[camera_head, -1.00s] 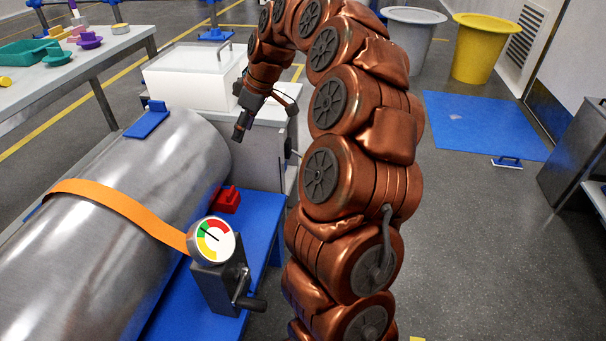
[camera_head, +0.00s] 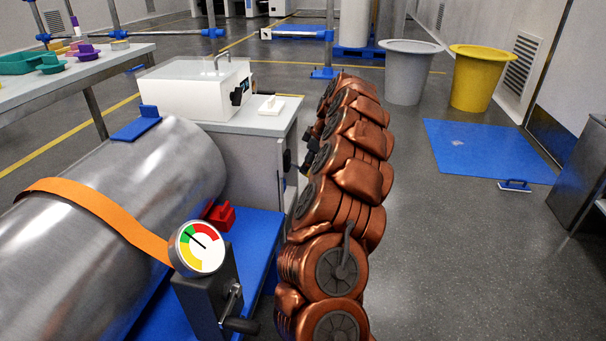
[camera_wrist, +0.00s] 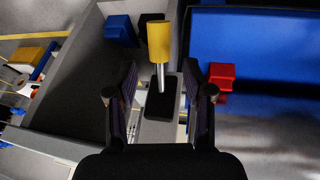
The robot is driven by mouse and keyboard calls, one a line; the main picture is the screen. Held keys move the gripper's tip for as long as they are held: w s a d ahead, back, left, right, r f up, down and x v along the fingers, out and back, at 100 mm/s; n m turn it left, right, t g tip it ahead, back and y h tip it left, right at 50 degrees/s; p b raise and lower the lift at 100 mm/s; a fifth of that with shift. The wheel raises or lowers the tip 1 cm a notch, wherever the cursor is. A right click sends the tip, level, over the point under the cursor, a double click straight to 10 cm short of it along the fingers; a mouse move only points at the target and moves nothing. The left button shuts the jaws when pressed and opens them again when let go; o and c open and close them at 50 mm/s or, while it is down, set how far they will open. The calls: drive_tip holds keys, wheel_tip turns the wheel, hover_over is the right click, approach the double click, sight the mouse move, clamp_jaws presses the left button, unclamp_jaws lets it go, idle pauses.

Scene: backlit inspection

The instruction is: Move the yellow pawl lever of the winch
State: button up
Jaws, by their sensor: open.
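A yellow lever handle (camera_wrist: 159,41) on a bare steel shaft stands on a dark plate (camera_wrist: 163,100) in the wrist view. My gripper (camera_wrist: 160,78) is open, with one finger to each side of the shaft and a visible gap on both sides. In the head view, the winch (camera_head: 205,300) is a dark box with a crank and a round dial (camera_head: 197,248). An orange strap (camera_head: 95,210) runs from it over a steel drum (camera_head: 60,262).
A red block (camera_head: 221,216) sits on the blue base (camera_head: 257,232) beside the drum; it also shows right of my fingers in the wrist view (camera_wrist: 221,76). A grey cabinet with a white box (camera_head: 192,90) stands behind.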

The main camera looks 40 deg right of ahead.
drive_tip(key=b+x, duration=0.1)
drive_tip(key=x, duration=0.3)
drive_tip(key=shift+w+f, duration=0.2)
drive_tip(key=shift+f, duration=0.2)
drive_tip(key=shift+c, duration=0.3)
drive_tip(key=shift+a, duration=0.1)
clamp_jaws()
